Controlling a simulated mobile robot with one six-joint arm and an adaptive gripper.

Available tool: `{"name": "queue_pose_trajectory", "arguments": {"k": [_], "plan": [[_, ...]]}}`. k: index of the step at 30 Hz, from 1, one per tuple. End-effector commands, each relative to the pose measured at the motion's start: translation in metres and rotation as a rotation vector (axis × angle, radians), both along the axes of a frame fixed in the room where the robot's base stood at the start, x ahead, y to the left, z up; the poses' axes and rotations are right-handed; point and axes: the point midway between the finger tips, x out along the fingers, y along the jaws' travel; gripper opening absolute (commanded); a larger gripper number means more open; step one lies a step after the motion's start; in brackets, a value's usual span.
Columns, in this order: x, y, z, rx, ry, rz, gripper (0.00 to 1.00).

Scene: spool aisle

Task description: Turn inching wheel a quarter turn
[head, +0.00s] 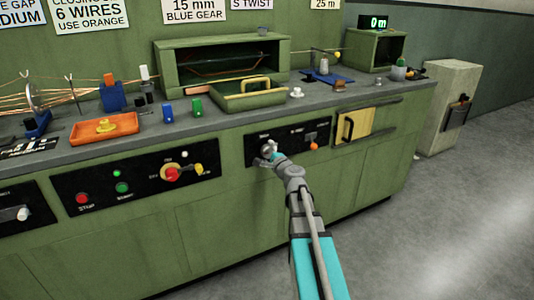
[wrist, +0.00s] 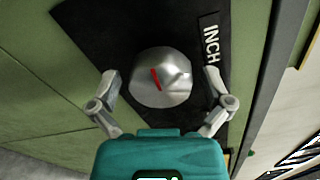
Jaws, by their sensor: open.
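The inching wheel (wrist: 161,79) is a round silver knob with a red mark, set on a black panel beside a label reading "INCH". In the wrist view my gripper (wrist: 160,82) is open, with one finger on each side of the knob. A gap shows between the left finger and the knob; the right finger is close to its edge, and I cannot tell if it touches. The red mark slants from upper left to lower right. In the head view my gripper (head: 267,157) is at the right black panel (head: 296,141) and hides most of the knob.
An orange knob (head: 314,146) sits on the same panel, right of my gripper. Left is a panel with a red knob (head: 172,173) and yellow handle. A yellow flap (head: 357,126) with a black handle is to the right. The grey floor (head: 440,230) is clear at right.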

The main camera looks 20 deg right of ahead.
Motion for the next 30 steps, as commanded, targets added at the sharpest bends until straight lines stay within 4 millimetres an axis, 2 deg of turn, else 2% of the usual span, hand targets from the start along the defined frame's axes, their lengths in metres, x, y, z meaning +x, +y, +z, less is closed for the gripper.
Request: {"name": "queue_pose_trajectory", "arguments": {"k": [8,14,30], "plan": [[-0.003,0.000,0.000,0.000,0.000,0.000,1.00],[-0.018,0.000,0.000,0.000,0.000,0.000,1.00],[-0.099,-0.002,0.000,0.000,0.000,0.000,1.00]]}}
